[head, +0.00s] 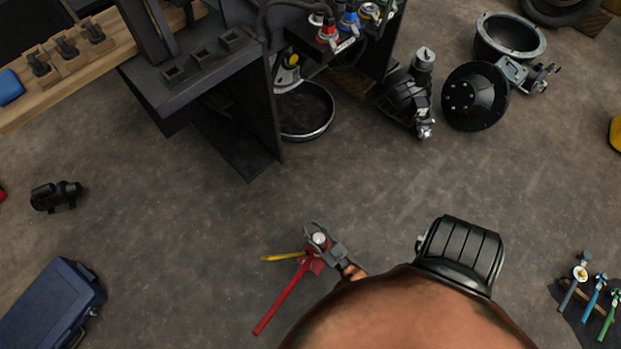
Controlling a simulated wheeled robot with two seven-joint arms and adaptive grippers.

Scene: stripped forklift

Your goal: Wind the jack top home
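A red jack (308,265) stands on the floor in the lower middle of the head view, with a long red handle (281,304) pointing down-left and a yellow lever (282,257) to its left. Its round silver top (319,238) shows at the fingers of my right gripper (317,237). The grey fingers reach in from the lower right and lie around or just over the top. I cannot tell whether they touch it. The gripper partly covers the jack body. My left gripper is out of view.
Dark drive parts (474,97) lie at the upper right. A blue case (50,310) is at the lower left. The floor around the jack is clear.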

